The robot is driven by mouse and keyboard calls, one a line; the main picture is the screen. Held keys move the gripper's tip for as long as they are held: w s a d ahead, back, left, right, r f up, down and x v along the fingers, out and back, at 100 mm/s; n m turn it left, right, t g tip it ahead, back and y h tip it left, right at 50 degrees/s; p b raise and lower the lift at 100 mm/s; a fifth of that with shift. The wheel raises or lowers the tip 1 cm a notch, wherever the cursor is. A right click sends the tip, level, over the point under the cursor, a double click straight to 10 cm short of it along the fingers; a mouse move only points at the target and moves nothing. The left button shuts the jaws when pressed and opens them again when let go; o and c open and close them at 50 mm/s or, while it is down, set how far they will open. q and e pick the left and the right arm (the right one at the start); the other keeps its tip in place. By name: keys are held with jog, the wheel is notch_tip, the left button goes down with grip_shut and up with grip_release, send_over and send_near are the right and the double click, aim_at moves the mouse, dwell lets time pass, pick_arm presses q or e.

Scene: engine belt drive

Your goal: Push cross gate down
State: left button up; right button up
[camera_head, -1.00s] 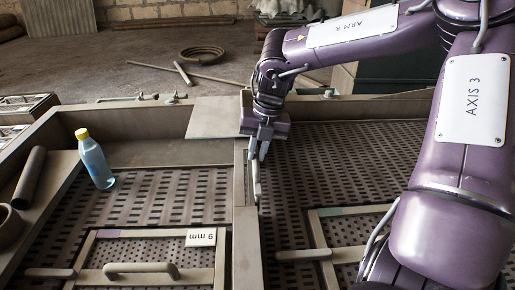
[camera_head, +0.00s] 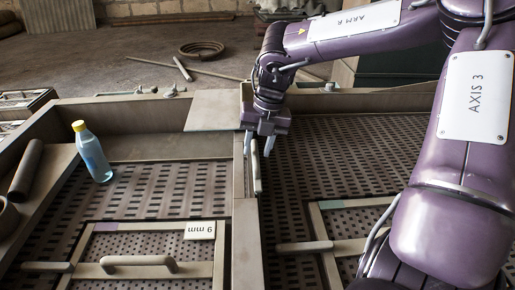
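My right gripper (camera_head: 259,146) hangs pointing down over the central divider (camera_head: 246,240). Its two fingers are apart, one on each side of the upper end of a slim pale bar (camera_head: 257,176) along the divider's right side. I cannot tell whether a finger touches it. A flat grey plate (camera_head: 215,117) lies at the far end of the left bay, beside the gripper. I cannot tell for sure which of these parts is the cross gate. My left gripper is out of view.
Perforated screens fill both bays. A framed hatch with a handle (camera_head: 138,262) and a "9 mm" label (camera_head: 200,230) is at front left; another frame (camera_head: 322,240) is at front right. A blue bottle (camera_head: 93,155) stands by a dark pipe (camera_head: 27,170).

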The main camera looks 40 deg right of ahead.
notch_tip(320, 180, up, 7)
jog(key=d+b, duration=0.1)
jog(key=shift+s+f, duration=0.15)
jog(key=shift+s, duration=0.25)
dwell(0.3)
